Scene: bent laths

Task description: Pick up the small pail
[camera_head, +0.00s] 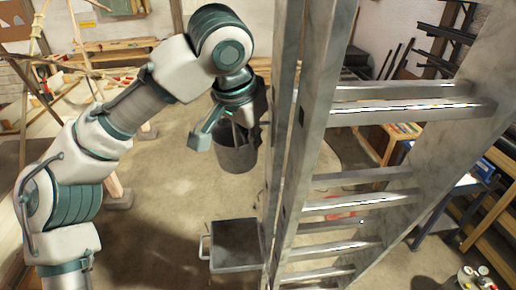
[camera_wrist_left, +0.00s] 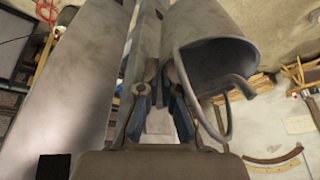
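The small pail (camera_head: 236,156) is a dark grey metal bucket, upright and mouth up beside the ladder in the head view. My left gripper (camera_head: 245,112) is right at its top, and partly covers the rim and bail handle. In the left wrist view the pail (camera_wrist_left: 215,50) is at upper right, its mouth facing the camera and its handle looping down beside my fingers (camera_wrist_left: 161,88). A gap shows between the fingers; whether they grip the handle is unclear. What holds the pail up cannot be made out. My right gripper is out of view.
A tall grey metal ladder (camera_head: 313,140) stands close on the right of my left gripper. Wooden laths (camera_head: 30,95) stand at left. A workbench (camera_head: 455,185) is at right. Concrete floor is clear left of the platform.

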